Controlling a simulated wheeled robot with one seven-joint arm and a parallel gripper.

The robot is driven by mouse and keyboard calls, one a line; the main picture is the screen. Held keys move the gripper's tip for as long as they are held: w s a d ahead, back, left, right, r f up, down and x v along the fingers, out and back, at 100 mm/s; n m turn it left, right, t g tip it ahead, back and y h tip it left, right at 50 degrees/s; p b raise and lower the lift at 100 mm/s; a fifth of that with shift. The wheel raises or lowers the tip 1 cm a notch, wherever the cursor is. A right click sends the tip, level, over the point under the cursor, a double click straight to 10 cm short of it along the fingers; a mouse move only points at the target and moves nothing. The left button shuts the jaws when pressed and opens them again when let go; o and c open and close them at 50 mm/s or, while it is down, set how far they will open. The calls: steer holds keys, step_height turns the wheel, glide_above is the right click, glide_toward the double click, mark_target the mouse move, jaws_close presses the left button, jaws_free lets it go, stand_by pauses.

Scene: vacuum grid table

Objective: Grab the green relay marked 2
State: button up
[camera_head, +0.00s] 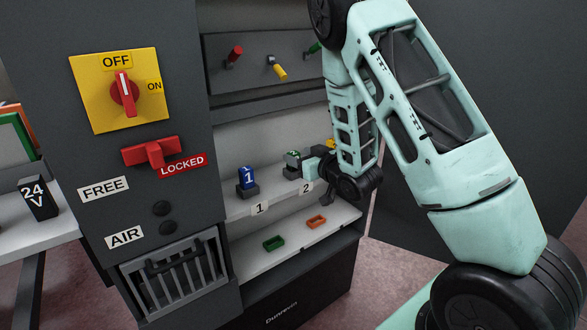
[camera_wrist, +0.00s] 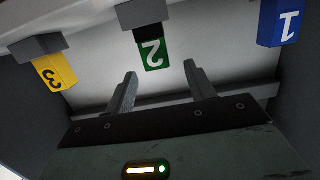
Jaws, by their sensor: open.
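The green relay marked 2 (camera_wrist: 152,54) hangs from a dark socket (camera_wrist: 142,14) at the top middle of the wrist view, which is upside down. My gripper (camera_wrist: 160,68) is open, its two fingers apart and nothing between them. The relay lies just past the fingertips, roughly in line with the gap, and no contact shows. In the head view the green relay (camera_head: 292,157) sits on the shelf behind label 2, partly hidden by my wrist; the fingers are not clear there.
A blue relay marked 1 (camera_wrist: 280,22) and a yellow relay marked 3 (camera_wrist: 54,72) flank the green one. A red handle (camera_head: 152,152) is beside a LOCKED label.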

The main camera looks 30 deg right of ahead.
mark_target(291, 153)
steer(key=shift+w+f, duration=0.2)
steer(key=shift+w, duration=0.75)
steer(key=shift+w+f, duration=0.25)
steer(key=shift+w, duration=0.75)
steer(key=shift+w+f, duration=0.2)
steer(key=shift+w, duration=0.75)
steer(key=c, duration=1.1)
